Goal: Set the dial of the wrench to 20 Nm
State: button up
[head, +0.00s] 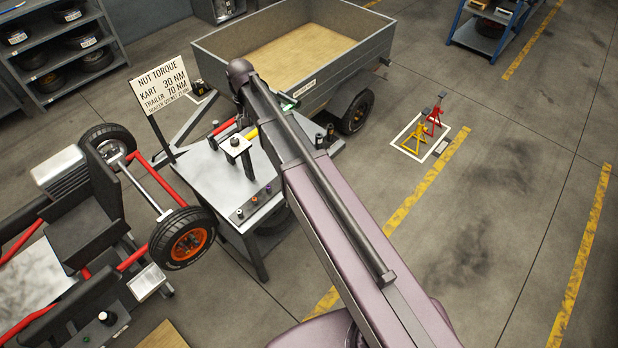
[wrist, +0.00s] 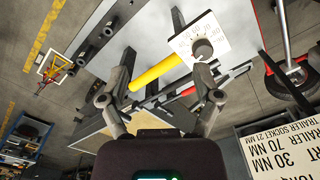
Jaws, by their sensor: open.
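A dial with a round dark grey knob (wrist: 203,48) sits on a white plate (wrist: 187,40) with printed marks, too small to read surely. In the head view the dial's plate (head: 235,146) stands on a post on the grey workbench (head: 200,181). In the head view my arm hides the gripper.
A torque sign (head: 160,82) stands behind the bench, giving kart 30 Nm. A kart wheel (head: 183,238) is close at the bench's left. Several sockets (head: 254,200) sit along the bench front. A grey trailer (head: 295,50) is behind. Floor to the right is mostly clear.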

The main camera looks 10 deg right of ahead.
jog(key=s+d+f+b, duration=0.4)
jog(key=s+d, duration=0.3)
jog(key=s, duration=0.1)
jog(key=s+d+f+b, duration=0.4)
jog(key=s+d, duration=0.3)
jog(key=s, duration=0.2)
jog(key=shift+s+d+f+n+b, duration=0.25)
jog(key=shift+f+n+b, duration=0.1)
jog(key=shift+f, duration=0.2)
jog(key=s, duration=0.1)
jog(key=s+d+f+b, duration=0.1)
jog(key=s, duration=0.1)
jog(key=shift+s+d+f, duration=0.15)
jog(key=shift+d+f, duration=0.1)
jog(key=shift+d, duration=0.15)
dwell(1.0)
